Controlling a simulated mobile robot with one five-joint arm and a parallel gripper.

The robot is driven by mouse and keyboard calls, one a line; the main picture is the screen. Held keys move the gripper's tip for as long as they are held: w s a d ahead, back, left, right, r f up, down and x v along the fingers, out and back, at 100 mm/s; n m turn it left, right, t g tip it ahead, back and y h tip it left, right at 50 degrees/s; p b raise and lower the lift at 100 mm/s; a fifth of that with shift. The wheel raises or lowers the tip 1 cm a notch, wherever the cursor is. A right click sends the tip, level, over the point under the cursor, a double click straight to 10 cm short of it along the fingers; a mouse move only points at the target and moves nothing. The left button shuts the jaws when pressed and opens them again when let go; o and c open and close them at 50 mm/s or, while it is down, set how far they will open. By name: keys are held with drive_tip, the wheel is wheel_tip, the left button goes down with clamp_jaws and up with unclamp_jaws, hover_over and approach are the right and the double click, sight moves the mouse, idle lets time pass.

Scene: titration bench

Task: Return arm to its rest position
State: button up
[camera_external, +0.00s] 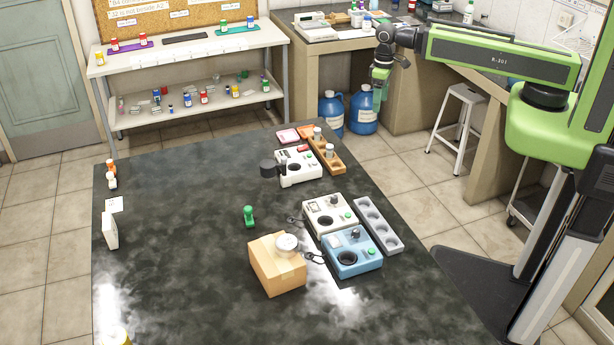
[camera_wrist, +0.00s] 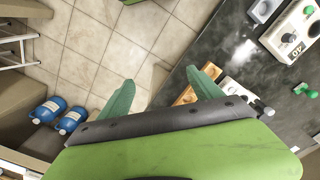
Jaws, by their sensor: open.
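My arm (camera_external: 500,58) is green and reaches left from its column at the right of the external view. My gripper (camera_external: 380,88) hangs from the wrist at the arm's left end, above the floor beyond the bench's far right corner. In the wrist view my gripper (camera_wrist: 162,92) shows two green fingers spread well apart. Nothing is between them; floor tiles show there. It is open and empty, clear of the bench and everything on it.
The dark bench (camera_external: 180,240) holds a cardboard box (camera_external: 277,268), a blue device (camera_external: 351,252), white devices (camera_external: 329,213), a green stamp-like object (camera_external: 249,216) and a wooden rack (camera_external: 325,152). Blue jugs (camera_external: 363,110) and a white stool (camera_external: 457,120) stand on the floor behind.

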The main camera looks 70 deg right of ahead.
wheel_tip(320, 180, down, 12)
drive_tip(key=b, duration=1.2)
